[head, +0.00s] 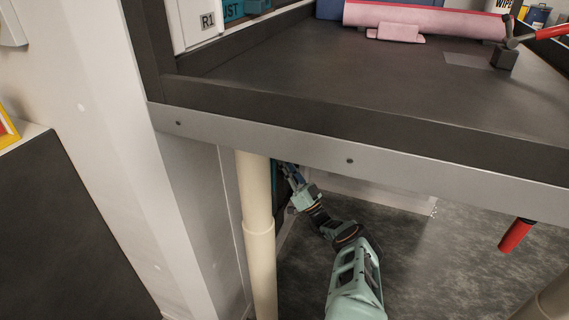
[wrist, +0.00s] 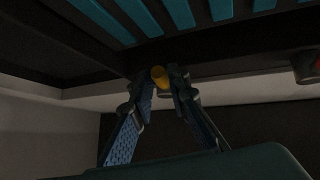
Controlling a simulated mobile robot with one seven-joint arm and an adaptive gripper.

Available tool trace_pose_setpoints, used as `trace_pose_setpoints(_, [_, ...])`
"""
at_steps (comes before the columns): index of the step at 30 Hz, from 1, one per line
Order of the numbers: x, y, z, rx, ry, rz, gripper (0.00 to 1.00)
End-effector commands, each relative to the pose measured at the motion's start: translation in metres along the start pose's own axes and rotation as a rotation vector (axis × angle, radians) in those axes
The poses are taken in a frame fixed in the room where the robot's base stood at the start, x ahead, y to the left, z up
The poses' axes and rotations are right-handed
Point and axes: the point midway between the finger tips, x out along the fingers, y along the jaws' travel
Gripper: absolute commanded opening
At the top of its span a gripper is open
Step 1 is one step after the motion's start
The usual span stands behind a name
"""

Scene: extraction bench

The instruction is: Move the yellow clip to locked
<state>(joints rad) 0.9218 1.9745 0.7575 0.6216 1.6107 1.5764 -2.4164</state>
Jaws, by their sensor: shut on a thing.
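The clip sits close under a dark panel edge. The rest of the clip and its position are hidden by the fingers and the dark. In the head view my gripper (head: 287,170) reaches under the bench, and its tips are partly hidden by the bench's front edge. The clip does not show in the head view.
Teal slats (wrist: 180,14) in a dark frame lie above the gripper. A red knob-like part (wrist: 316,66) is at the right. In the head view a cream pipe (head: 257,225) stands just left of my arm. The bench's grey front rail (head: 300,146) is above it.

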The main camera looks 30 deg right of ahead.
Motion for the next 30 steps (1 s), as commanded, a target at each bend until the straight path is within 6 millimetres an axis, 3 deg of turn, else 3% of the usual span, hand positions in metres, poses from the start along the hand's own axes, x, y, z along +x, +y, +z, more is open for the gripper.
trace_pose_setpoints(17, [0.0026,0.0010,-0.0011,-0.007,0.003,-0.007,0.00])
trace_pose_setpoints(18, [0.0026,0.0010,-0.0010,-0.007,0.003,-0.007,0.20])
trace_pose_setpoints(19, [0.0025,0.0010,-0.0010,-0.007,0.003,-0.007,0.23])
trace_pose_setpoints(30, [-0.0060,0.0014,-0.0002,-0.007,0.002,-0.006,0.23])
